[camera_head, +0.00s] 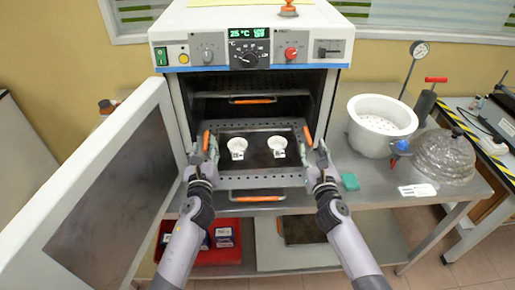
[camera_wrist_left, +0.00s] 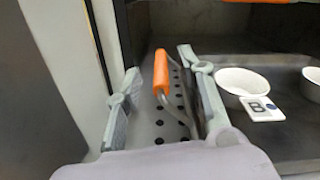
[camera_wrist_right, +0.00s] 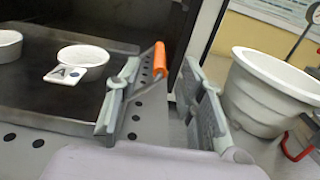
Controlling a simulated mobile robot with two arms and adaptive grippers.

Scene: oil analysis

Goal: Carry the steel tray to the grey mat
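I cannot make out a grey mat for certain.
The oven door (camera_head: 105,190) stands open at the left. A white pot (camera_head: 381,125) and a glass dome (camera_head: 443,157) stand on the bench at the right, with a green block (camera_head: 350,182) near the tray. A red bin (camera_head: 222,254) is below.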

